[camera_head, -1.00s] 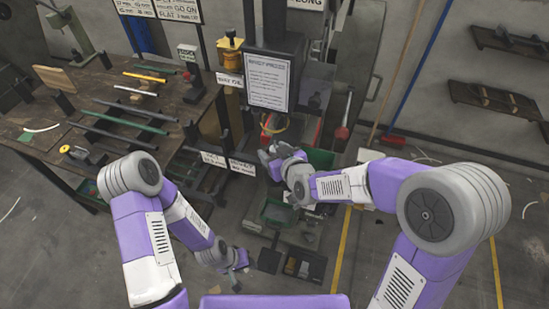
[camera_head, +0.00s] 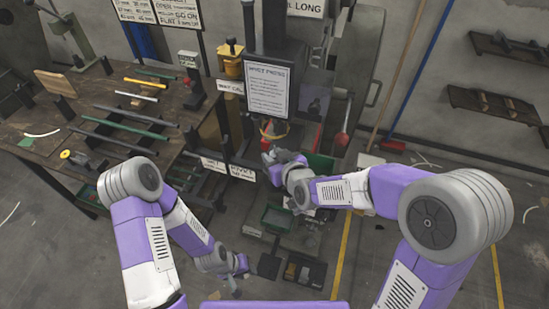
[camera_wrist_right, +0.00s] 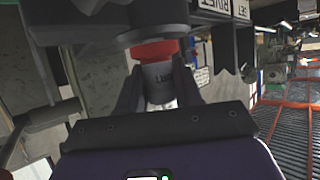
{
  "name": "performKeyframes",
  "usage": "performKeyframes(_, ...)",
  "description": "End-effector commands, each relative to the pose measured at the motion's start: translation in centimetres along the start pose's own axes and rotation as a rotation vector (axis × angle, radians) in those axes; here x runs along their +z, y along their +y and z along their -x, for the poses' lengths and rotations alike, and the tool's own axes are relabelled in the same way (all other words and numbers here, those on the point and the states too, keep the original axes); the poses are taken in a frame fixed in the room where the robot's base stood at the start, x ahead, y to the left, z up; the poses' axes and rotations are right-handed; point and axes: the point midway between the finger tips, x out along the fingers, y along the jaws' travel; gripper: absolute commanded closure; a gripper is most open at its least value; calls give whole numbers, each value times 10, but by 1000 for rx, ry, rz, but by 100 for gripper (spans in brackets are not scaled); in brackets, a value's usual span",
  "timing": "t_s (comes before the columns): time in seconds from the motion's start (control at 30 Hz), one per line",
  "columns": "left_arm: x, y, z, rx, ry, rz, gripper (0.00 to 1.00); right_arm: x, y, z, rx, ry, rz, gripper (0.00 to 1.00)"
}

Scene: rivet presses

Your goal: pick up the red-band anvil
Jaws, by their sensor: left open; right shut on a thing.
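The red-band anvil (camera_wrist_right: 158,76) shows in the right wrist view as a short grey cylinder with a red band at its far end and dark lettering on its side. My right gripper (camera_wrist_right: 158,98) is shut on it, one dark finger on each side. The band end lies against or just in front of a larger grey cylinder (camera_wrist_right: 112,16); I cannot tell if they touch. In the head view my right gripper (camera_head: 269,157) is at the front of the press (camera_head: 273,35), and the anvil cannot be made out there. My left gripper (camera_head: 236,288) is open and low over the floor.
A workbench (camera_head: 60,110) with coloured rods stands at the left. A green bin (camera_head: 320,163) is right of my right gripper. A green tray (camera_head: 277,218) and a dark compartment box (camera_head: 304,270) are below it. Open floor with yellow lines lies to the right.

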Motion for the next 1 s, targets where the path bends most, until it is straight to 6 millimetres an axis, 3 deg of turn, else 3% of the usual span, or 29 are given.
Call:
performKeyframes(0.43, 1, 11, 30, 0, 0, 0, 57, -68, 0, 31, 2, 12, 0, 100)
performKeyframes(0.57, 1, 11, 29, 0, 0, 0, 57, -52, 1, 52, 2, 6, -1, 100)
performKeyframes(0.77, 2, 13, 34, 0, 0, 0, 57, -26, 0, 105, 2, 7, -2, 100)
performKeyframes(0.83, 0, 5, 13, 0, 1, -1, 57, -19, 2, 108, 9, 15, -1, 100)
performKeyframes(1.0, 0, -5, -12, 0, -1, 1, 57, -6, 4, 126, 11, 6, -5, 100)
